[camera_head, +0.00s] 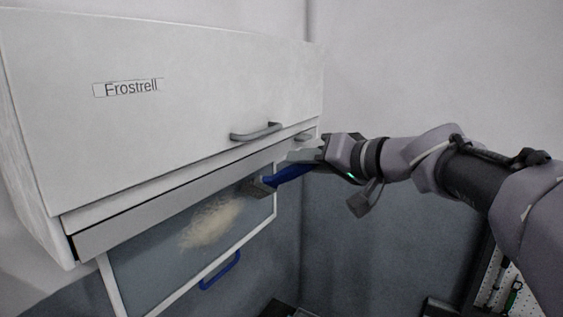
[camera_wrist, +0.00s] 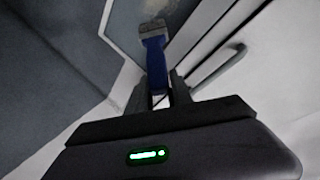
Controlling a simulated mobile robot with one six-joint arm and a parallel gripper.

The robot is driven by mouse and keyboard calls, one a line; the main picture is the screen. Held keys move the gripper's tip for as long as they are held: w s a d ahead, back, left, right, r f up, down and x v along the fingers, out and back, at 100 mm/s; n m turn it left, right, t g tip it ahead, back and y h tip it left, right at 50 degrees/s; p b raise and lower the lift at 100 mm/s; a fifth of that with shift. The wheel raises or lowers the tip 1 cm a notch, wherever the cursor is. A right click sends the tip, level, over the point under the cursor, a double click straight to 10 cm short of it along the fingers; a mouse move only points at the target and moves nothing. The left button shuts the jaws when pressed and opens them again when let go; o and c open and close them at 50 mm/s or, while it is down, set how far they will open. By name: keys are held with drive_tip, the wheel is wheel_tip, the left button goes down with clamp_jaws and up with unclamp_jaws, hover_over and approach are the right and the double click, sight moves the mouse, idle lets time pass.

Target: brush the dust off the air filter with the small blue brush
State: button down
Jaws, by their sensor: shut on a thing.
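The small blue brush (camera_head: 287,174) has a blue handle and a grey head. My gripper (camera_head: 308,156) is shut on the handle, and the brush head points left toward the air filter. The air filter (camera_head: 160,268) is a grey panel in a white frame with a blue pull handle (camera_head: 220,270). A patch of tan dust (camera_head: 210,222) lies on it, just left of the brush head. In the wrist view the brush (camera_wrist: 155,62) stands out from my gripper (camera_wrist: 165,92), its head over or near the filter's edge. I cannot tell whether it touches.
A white unit marked "Frostrell" (camera_head: 160,130) sits above the filter, with a grey handle (camera_head: 255,131) close to my gripper. A plain wall (camera_head: 430,70) is behind. A board with tools (camera_head: 505,285) stands at the lower right.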

sight(292, 174)
drive_tip(key=shift+w+a, duration=0.1)
drive_tip(key=shift+a, duration=0.1)
drive_tip(key=shift+f, duration=0.1)
drive_tip(key=f+b, duration=0.1)
drive_tip(key=s+f+b, duration=0.1)
drive_tip(key=b, duration=0.1)
drive_tip(key=shift+s+a, duration=0.1)
drive_tip(key=shift+a, duration=0.3)
drive_tip(key=shift+s+a+f+b, duration=0.1)
drive_tip(key=shift+s+f+b, duration=0.1)
drive_tip(key=shift+b, duration=0.2)
drive_tip(key=shift+r, duration=0.2)
